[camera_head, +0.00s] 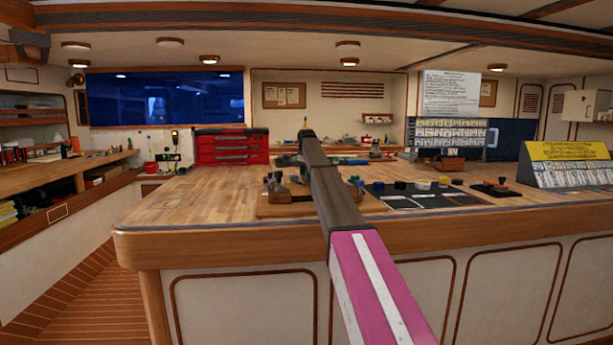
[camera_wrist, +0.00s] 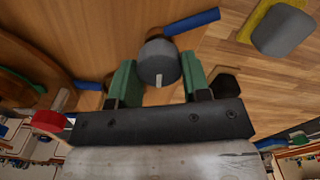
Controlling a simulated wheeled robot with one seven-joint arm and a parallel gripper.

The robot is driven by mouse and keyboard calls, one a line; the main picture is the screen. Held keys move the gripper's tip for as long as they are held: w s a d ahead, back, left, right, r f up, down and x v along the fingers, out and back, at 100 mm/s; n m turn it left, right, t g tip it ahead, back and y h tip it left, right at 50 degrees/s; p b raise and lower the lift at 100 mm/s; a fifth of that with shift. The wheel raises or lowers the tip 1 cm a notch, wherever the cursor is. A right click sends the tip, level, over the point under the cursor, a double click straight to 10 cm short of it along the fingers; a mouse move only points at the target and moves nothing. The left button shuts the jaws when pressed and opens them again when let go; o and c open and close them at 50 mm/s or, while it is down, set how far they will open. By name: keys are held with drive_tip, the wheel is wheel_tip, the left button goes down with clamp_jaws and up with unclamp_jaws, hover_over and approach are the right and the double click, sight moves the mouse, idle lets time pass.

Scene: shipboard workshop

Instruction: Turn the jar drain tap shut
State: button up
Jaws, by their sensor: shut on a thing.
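In the wrist view, a grey round knob (camera_wrist: 157,64) with a white mark on its face sits between the green fingers of my gripper (camera_wrist: 158,66). The fingers are shut on its two sides. A blue tube (camera_wrist: 192,22) runs from just behind the knob to the upper right. I take this knob for the jar drain tap; no label is readable and the jar cannot be made out. In the head view, my arm covers the gripper and the knob, over a wooden board (camera_head: 275,211) on the workbench.
In the wrist view, a red disc (camera_wrist: 48,121) is left of my gripper and a grey block (camera_wrist: 284,31) lies at upper right. In the head view, black pads (camera_head: 412,201) and small parts lie right of the board. The bench top (camera_head: 185,208) is clear at left.

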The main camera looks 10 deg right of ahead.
drive_tip(key=n, duration=0.8)
drive_tip(key=shift+a, duration=0.1)
drive_tip(key=n, duration=0.3)
drive_tip(key=shift+w+n, duration=0.1)
drive_tip(key=shift+n, duration=0.2)
drive_tip(key=shift+a+n, duration=0.1)
drive_tip(key=shift+n, duration=1.9)
drive_tip(key=o, duration=0.9)
